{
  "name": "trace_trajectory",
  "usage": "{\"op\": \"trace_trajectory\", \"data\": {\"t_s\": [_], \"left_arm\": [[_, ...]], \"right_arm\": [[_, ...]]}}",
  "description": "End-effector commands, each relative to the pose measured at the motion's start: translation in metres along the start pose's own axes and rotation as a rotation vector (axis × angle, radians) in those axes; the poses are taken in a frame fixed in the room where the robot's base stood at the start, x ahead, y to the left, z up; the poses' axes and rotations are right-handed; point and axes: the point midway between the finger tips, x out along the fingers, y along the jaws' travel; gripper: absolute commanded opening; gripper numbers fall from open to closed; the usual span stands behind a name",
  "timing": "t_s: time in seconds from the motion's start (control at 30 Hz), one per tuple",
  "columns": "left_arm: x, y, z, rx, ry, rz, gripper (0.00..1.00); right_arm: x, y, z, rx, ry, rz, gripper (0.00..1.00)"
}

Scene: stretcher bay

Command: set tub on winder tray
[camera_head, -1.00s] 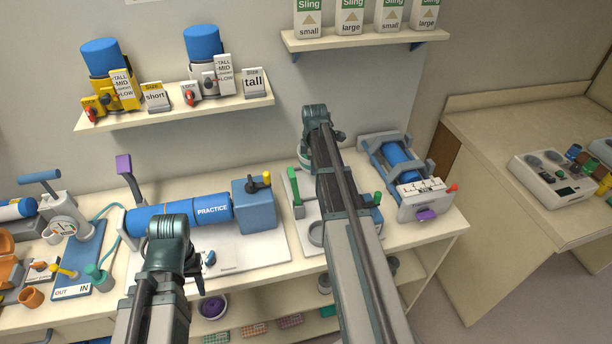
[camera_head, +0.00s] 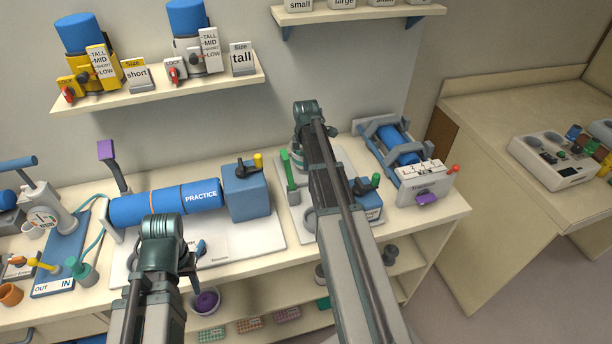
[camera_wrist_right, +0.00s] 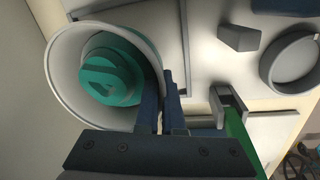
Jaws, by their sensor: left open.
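The tub (camera_wrist_right: 62,78) is white and round, with a teal thing inside. It fills the left of the right wrist view. In the head view only a sliver of it shows behind my right forearm. My right gripper (camera_wrist_right: 160,100) is closed across the tub's right wall, one finger inside and one outside. Whether the tub is clear of the surface below I cannot tell. A pale tray (camera_head: 335,158) with a round ring (camera_wrist_right: 290,62) and a green lever (camera_head: 289,172) lies under and beside my right arm. My left gripper (camera_head: 188,262) is open and empty over the white board at centre-left.
A blue roll marked PRACTICE (camera_head: 165,203) and a blue box (camera_head: 246,190) stand left of the tray. A framed device with a blue roller (camera_head: 402,150) stands right of it. A wall shelf (camera_head: 165,88) hangs above. The lower shelf holds a bowl (camera_head: 205,300).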

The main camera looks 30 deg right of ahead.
Motion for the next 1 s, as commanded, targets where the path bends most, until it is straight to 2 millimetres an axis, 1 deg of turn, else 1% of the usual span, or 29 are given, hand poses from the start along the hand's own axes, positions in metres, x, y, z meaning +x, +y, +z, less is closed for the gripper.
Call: {"op": "trace_trajectory", "data": {"t_s": [0.13,0.3,0.4,0.67,0.83,0.87,0.9,1.0], "left_arm": [[0.009,0.001,-0.001,0.0,0.0,0.0,0.47],[0.03,0.003,-0.002,-0.001,0.0,0.0,0.47],[0.038,0.004,-0.002,-0.001,0.0,0.0,0.47],[0.036,0.003,-0.002,-0.001,0.0,0.0,0.47],[0.041,0.004,-0.002,-0.001,0.0,0.0,0.47],[0.039,0.004,-0.002,-0.001,0.0,0.0,0.47],[0.039,0.004,-0.002,-0.001,0.0,0.0,0.47],[0.039,0.004,-0.002,-0.001,0.0,0.0,0.47]], "right_arm": [[0.009,-0.001,0.0,0.0,0.0,0.0,0.0],[0.03,-0.004,0.0,0.0,0.0,0.0,0.0],[0.038,-0.005,0.0,0.0,0.0,0.0,0.0],[0.036,-0.005,0.0,0.0,0.0,0.0,0.0],[0.041,-0.005,0.0,0.0,0.0,0.0,0.0],[0.039,-0.005,0.0,0.0,0.0,0.0,0.1],[0.039,-0.005,0.0,0.0,0.0,0.0,0.18],[0.039,-0.005,0.0,0.0,0.0,0.0,0.35]]}}
